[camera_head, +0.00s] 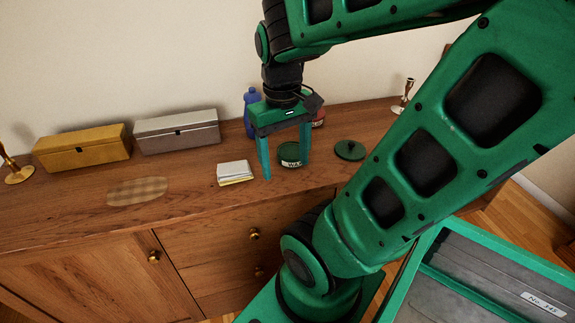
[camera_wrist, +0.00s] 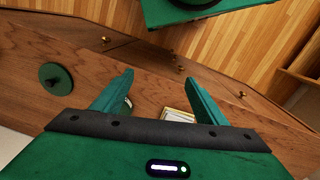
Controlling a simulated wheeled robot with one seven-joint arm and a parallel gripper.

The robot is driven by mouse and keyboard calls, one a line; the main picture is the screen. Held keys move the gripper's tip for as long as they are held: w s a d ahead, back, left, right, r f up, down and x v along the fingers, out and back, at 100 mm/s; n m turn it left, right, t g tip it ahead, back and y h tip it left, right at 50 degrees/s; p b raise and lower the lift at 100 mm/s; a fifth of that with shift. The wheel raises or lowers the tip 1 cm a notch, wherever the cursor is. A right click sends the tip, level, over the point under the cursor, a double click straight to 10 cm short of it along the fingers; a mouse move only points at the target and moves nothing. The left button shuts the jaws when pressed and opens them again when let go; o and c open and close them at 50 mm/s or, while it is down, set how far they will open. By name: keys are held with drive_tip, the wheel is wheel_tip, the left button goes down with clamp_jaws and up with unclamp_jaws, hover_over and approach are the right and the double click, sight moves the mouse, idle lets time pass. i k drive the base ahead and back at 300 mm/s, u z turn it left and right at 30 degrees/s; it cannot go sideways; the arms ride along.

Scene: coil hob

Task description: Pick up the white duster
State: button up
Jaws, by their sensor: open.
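The white duster (camera_head: 235,170) is a small folded cloth lying on the wooden sideboard top, with a yellow layer showing at its lower edge. In the wrist view the duster (camera_wrist: 178,115) is partly hidden behind the right finger and the gripper body. My gripper (camera_head: 286,170) points down, open and empty, to the right of the duster in the head view. It also shows in the wrist view (camera_wrist: 157,77). Its fingers appear above the sideboard, apart from the duster.
A green wax tin (camera_head: 290,154) shows between my fingers in the head view, with a blue bottle (camera_head: 251,97) and a red item (camera_head: 319,117) behind. A dark green lid (camera_head: 350,149) lies right. Boxes (camera_head: 178,131) (camera_head: 84,148) stand left. The duster's left side is clear.

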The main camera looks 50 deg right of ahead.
sight(232, 172)
drive_tip(key=u, duration=0.55)
drive_tip(key=k, duration=1.2)
drive_tip(key=z, duration=0.95)
drive_tip(key=i, duration=1.05)
